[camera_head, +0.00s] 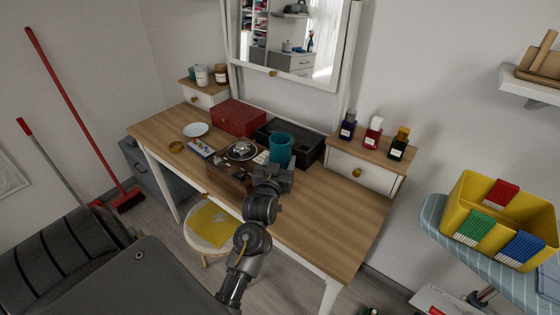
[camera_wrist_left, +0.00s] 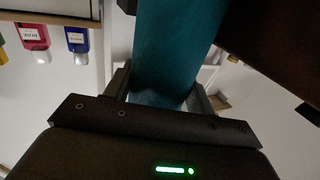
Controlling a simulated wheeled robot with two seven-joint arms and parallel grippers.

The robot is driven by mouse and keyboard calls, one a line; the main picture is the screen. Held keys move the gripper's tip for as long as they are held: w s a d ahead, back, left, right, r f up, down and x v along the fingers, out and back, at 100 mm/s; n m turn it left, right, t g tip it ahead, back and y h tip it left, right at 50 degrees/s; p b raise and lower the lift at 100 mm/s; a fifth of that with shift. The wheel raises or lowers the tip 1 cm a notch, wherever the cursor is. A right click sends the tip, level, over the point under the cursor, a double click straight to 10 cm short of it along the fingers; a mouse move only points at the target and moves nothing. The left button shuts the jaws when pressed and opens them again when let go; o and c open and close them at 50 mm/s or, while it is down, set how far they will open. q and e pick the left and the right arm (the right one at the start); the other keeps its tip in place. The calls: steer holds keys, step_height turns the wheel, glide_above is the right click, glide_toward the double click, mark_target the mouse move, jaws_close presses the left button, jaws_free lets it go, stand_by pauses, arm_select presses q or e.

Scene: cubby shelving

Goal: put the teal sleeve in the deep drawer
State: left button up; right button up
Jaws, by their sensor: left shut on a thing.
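The teal sleeve (camera_head: 281,147) is a teal cylinder, upright above the middle of the wooden dressing table. My left gripper (camera_head: 277,166) is shut on its lower part. In the left wrist view, the teal sleeve (camera_wrist_left: 175,45) stands between the two fingers of the left gripper (camera_wrist_left: 162,92). A white drawer front with a round knob (camera_head: 362,174) is at the table's right side, closed. A smaller drawer (camera_head: 201,100) at the back left is closed too. I cannot tell which is the deep drawer. My right gripper is not in view.
A dark open tray (camera_head: 301,139), a red box (camera_head: 238,117) and a brown box (camera_head: 229,178) crowd the middle of the table. Three bottles stand on the right drawer unit. The tabletop's front right (camera_head: 350,215) is clear. A stool (camera_head: 213,226) stands below.

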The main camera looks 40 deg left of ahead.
arm_select(q)
steer(key=o, duration=1)
steer(key=shift+f, duration=0.1)
